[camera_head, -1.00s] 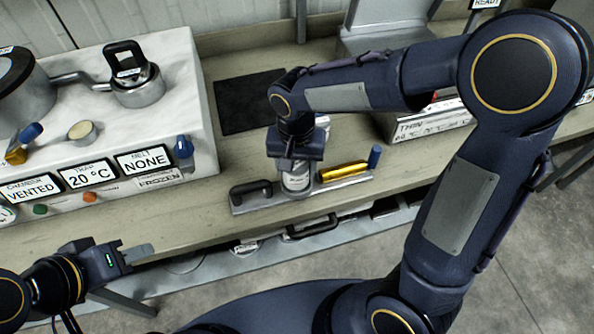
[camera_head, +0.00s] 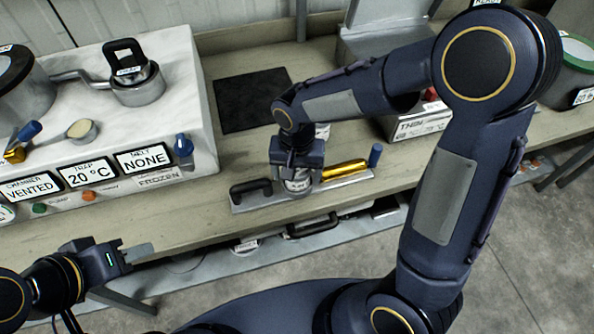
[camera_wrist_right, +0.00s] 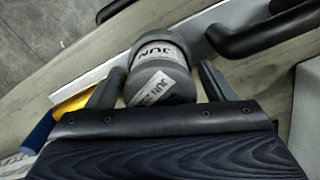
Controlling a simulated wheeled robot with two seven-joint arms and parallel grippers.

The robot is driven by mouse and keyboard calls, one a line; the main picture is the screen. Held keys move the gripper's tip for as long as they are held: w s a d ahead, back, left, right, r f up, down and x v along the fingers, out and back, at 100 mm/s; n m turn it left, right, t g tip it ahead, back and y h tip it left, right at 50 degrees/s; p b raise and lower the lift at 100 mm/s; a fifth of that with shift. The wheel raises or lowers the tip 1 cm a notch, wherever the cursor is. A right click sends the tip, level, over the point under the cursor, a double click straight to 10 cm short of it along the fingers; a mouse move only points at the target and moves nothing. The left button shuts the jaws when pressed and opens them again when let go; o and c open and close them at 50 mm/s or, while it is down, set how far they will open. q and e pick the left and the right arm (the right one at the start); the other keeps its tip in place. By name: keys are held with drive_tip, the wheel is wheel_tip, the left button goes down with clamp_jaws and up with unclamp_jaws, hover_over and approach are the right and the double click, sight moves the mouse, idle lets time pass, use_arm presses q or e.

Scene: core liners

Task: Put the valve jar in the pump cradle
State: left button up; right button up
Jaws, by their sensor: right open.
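A grey jar with a white label reading "JUN" (camera_wrist_right: 160,70), which looks like the valve jar, also shows in the head view (camera_head: 298,184). It stands on a flat metal base (camera_head: 265,202) with a black handle and a brass cylinder. I cannot tell whether this base is the pump cradle. My right gripper (camera_wrist_right: 160,88) is over the jar, its open fingers on either side; it also shows in the head view (camera_head: 297,170). Whether the fingers touch the jar is unclear. My left gripper (camera_head: 140,251) is away at lower left, holding nothing visible, its finger gap unclear.
A white unit (camera_head: 205,120) with pots and label plates stands at left. The brass cylinder (camera_head: 345,168) and blue knob (camera_head: 375,154) are close right of the jar. A black mat (camera_head: 250,100) lies clear behind. The bench's front edge is close to the metal base.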

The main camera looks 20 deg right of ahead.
wheel_tip(320, 180, up, 12)
drive_tip(key=shift+r+p, duration=0.2)
drive_tip(key=shift+p, duration=0.1)
drive_tip(key=s+d+n+t+y, duration=0.1)
drive_tip(key=s+d, duration=0.3)
drive_tip(key=s, duration=0.4)
drive_tip(key=s+d+n+t+y, duration=0.1)
drive_tip(key=s+d+t, duration=0.3)
drive_tip(key=s, duration=0.4)
drive_tip(key=shift+s+d+n+t+y, duration=0.15)
drive_tip(key=shift+d+n+t+y, duration=0.15)
drive_tip(key=shift+d+y, duration=0.45)
